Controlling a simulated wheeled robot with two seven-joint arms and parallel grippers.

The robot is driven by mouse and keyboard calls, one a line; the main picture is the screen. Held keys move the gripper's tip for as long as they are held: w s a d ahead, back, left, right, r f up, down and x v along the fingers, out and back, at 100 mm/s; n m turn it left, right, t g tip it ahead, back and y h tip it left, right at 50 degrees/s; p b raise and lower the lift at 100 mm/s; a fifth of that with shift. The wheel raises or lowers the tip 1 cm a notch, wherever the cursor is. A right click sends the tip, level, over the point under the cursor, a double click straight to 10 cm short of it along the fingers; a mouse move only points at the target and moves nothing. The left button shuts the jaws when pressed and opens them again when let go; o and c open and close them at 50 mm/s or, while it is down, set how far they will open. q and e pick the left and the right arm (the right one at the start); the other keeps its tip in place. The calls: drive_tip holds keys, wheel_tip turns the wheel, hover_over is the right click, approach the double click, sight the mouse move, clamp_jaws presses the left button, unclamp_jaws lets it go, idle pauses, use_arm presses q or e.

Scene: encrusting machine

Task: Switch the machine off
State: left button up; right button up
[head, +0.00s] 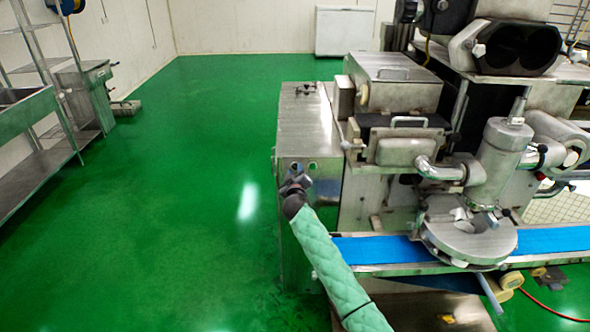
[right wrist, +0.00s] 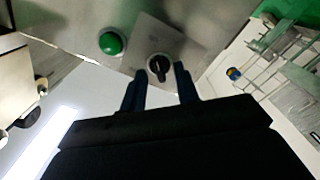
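The encrusting machine (head: 400,180) is a large steel unit at the right of the head view. Its control cabinet (head: 305,125) forms the left end. My right gripper (head: 297,184) is at the cabinet's front face, at the end of my green-sleeved arm. In the right wrist view my right gripper (right wrist: 160,82) has two dark fingers spread apart. A black rotary switch (right wrist: 158,67) on a steel plate shows between and just beyond the fingertips; I cannot tell whether they touch it. A green round button (right wrist: 111,43) is left of the switch. My left gripper is not in view.
A blue conveyor belt (head: 375,249) runs along the machine's front, right of my arm. The green floor (head: 180,190) left of the cabinet is clear. Steel shelving (head: 40,110) stands at the far left, and a white box (head: 345,32) is by the back wall.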

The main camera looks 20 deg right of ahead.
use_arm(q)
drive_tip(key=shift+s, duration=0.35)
use_arm(e)
drive_tip(key=shift+w+d, duration=0.1)
drive_tip(key=shift+w, duration=0.2)
drive_tip(key=shift+c, duration=0.4)
clamp_jaws()
